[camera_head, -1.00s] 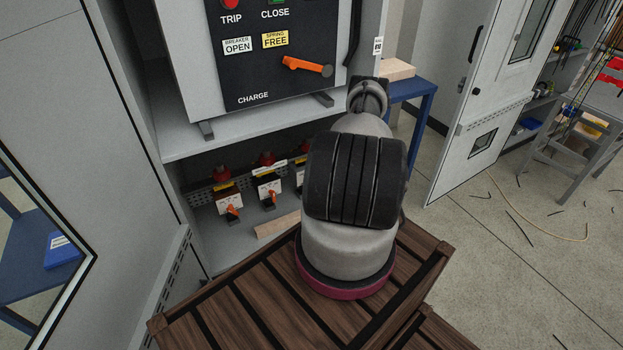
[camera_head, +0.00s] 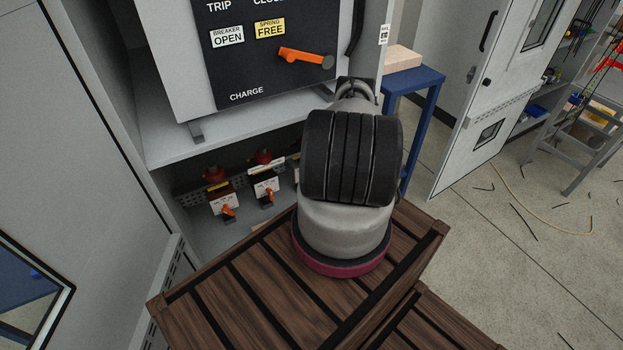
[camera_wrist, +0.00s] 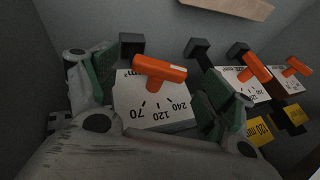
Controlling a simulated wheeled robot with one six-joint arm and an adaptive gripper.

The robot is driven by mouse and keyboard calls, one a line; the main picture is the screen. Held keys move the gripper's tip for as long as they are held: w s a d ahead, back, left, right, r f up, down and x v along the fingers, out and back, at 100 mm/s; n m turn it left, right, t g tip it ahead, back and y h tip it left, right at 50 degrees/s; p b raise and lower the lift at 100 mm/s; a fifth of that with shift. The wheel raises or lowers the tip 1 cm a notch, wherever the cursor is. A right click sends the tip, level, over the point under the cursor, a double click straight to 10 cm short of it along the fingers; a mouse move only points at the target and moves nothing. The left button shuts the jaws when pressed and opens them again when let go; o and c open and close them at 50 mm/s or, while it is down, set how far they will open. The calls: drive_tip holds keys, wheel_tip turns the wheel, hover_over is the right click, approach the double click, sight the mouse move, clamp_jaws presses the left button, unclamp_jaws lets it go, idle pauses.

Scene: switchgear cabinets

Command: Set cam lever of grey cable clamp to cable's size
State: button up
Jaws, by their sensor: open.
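In the wrist view an orange cam lever (camera_wrist: 160,68) stands over a white scale plate (camera_wrist: 150,105) marked 70, 120 and 240. My gripper (camera_wrist: 155,72) is open, its green-padded fingers on either side of this lever, with gaps visible. The lever's exact setting is hard to read. Two more orange levers (camera_wrist: 254,68) (camera_wrist: 297,66) with plates are to the right, near yellow tags (camera_wrist: 259,131); one reads 120 mm². In the head view clamps (camera_head: 222,204) (camera_head: 266,187) sit low in the cabinet; my arm hides the rest and my gripper. I cannot tell which clamp is grey.
A shelf (camera_head: 165,140) with the breaker panel (camera_head: 270,60) and its orange charge handle (camera_head: 305,57) is above the clamps. A slatted wooden crate top (camera_head: 240,300) is in front. A wooden block (camera_wrist: 235,8) lies close by in the wrist view.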

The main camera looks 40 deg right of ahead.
drive_tip(key=shift+x, duration=1.25)
drive_tip(key=c, duration=1)
drive_tip(key=shift+d+y, duration=0.2)
drive_tip(key=shift+y, duration=0.4)
drive_tip(key=o, duration=1)
